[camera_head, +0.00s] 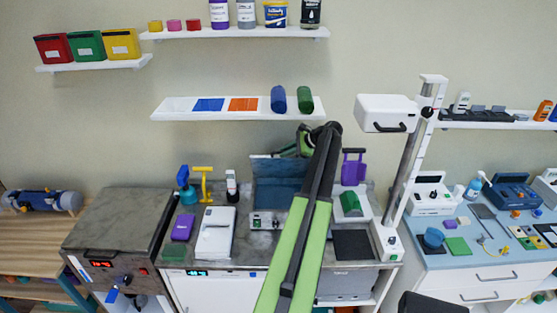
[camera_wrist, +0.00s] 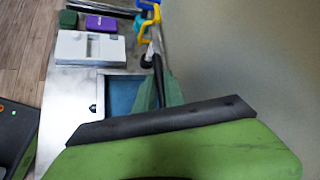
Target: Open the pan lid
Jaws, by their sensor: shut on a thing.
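The pan (camera_head: 264,222) sits on the bench in the head view, with a small control panel on its front. Its blue-grey lid (camera_head: 275,168) stands raised at the back, towards the wall. My gripper (camera_head: 303,150) is at the lid's upper right edge and is shut on it; my arm hides the contact and the pan's right part. In the wrist view the pan's blue inside (camera_wrist: 122,95) shows within a pale metal rim. A teal strip (camera_wrist: 160,95), apparently the lid's edge, rises beside it. My green and black gripper body covers the bottom of that view.
A white device (camera_head: 215,232), a purple box (camera_head: 183,227) and a teal bottle with a yellow tool (camera_head: 203,182) stand left of the pan. A green-topped device (camera_head: 351,204) and a purple holder (camera_head: 353,168) stand to the right. A shelf (camera_head: 180,112) hangs above on the wall.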

